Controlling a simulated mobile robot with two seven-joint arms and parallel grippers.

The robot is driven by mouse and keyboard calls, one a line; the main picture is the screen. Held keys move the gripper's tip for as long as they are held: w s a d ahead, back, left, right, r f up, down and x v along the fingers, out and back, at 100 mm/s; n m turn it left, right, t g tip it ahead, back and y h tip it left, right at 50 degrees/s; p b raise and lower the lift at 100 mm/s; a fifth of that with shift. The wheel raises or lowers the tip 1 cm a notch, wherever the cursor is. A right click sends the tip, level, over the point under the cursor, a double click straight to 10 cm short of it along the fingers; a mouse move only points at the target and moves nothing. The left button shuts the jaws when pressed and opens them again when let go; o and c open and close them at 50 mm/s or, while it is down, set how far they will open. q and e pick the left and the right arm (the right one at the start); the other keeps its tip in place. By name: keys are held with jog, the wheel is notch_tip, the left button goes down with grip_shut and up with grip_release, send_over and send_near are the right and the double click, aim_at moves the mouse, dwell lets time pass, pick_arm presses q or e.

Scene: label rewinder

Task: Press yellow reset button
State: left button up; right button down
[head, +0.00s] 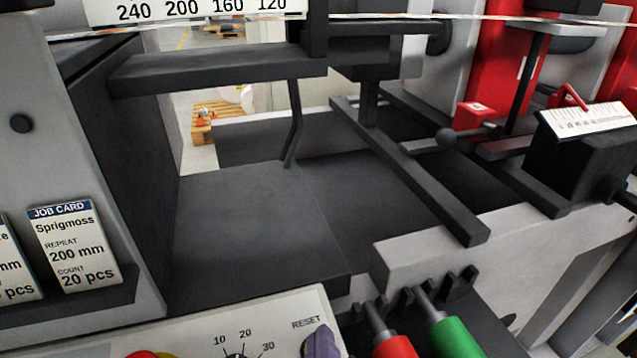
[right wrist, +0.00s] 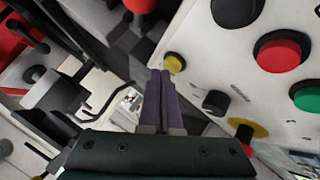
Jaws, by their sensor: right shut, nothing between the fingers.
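The yellow reset button (right wrist: 174,63) shows on the pale control panel (right wrist: 235,85) in the right wrist view, set in a dark ring. My right gripper (right wrist: 161,72) is shut and empty, its purple fingers together. Their tips are right beside the button in that picture; I cannot tell if they touch it. In the head view the right gripper (head: 322,340) shows at the bottom, just under the RESET label (head: 306,322) on the panel, and the button is hidden there. My left gripper is not in view.
A black dial knob (right wrist: 215,102) and a red stop button on a yellow base (right wrist: 246,130) share the panel. Red (right wrist: 281,51) and green (right wrist: 306,96) buttons are nearby. Red and green handled tools (head: 455,338) stand in a rack right of the gripper.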

pick_arm(q)
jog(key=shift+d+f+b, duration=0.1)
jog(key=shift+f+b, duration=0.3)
jog(key=shift+b, duration=0.05)
pick_arm(e)
jog(key=shift+f, duration=0.45)
dwell(0.4)
pick_arm(q)
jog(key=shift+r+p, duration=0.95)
jog(key=shift+p, duration=0.05)
pick_arm(e)
jog(key=shift+r, duration=0.95)
pick_arm(q)
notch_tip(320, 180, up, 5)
jog(key=p, duration=0.5)
pick_arm(e)
jog(key=r, duration=0.5)
jog(key=shift+s+d, duration=0.15)
jog(key=shift+s, duration=0.25)
